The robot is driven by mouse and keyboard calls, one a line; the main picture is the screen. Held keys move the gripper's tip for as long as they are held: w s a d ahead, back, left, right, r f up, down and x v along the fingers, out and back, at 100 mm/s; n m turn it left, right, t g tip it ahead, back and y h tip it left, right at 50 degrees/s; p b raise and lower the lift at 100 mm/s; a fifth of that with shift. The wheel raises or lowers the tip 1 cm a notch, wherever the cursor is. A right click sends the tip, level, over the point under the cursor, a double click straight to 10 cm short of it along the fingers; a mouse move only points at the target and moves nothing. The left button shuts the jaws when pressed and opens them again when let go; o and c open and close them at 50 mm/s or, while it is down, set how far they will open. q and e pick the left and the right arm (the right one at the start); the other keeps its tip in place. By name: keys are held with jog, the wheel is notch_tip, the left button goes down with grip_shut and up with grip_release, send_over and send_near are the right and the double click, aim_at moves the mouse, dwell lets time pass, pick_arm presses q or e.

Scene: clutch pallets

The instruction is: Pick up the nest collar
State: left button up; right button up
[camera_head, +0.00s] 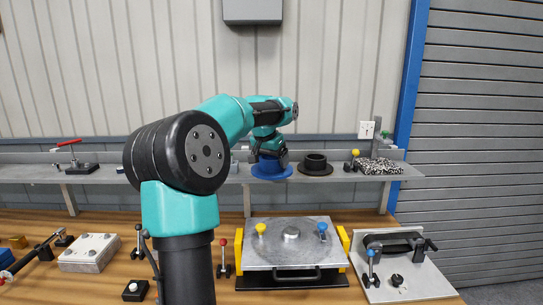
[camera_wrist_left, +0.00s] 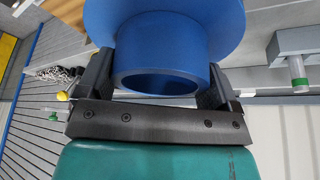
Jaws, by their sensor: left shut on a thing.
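A blue flanged collar (camera_head: 271,172), which I take for the nest collar, is at the back shelf with its wide flange down and its neck up. My left gripper (camera_head: 268,154) reaches it from above and is shut on its neck. In the left wrist view the blue collar (camera_wrist_left: 165,52) fills the space between the two dark fingers of the left gripper (camera_wrist_left: 160,85), one on each side of the neck. I cannot tell whether the flange touches the shelf or is just clear of it. My right gripper is not in view.
A black flanged collar (camera_head: 315,166) stands close to the right on the shelf (camera_head: 215,173). Below, a metal plate fixture (camera_head: 291,245) with knobs stands on the wooden bench (camera_head: 110,280).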

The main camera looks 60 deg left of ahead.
aim_at(272, 162)
pick_arm(q)
jog(key=shift+s+d+r, duration=0.1)
jog(key=shift+s+d, duration=0.4)
jog(key=shift+d, duration=0.35)
jog(key=shift+s+d+r, duration=0.1)
jog(key=shift+s+d, duration=0.4)
jog(key=shift+d, duration=0.3)
jog(key=shift+s, duration=0.1)
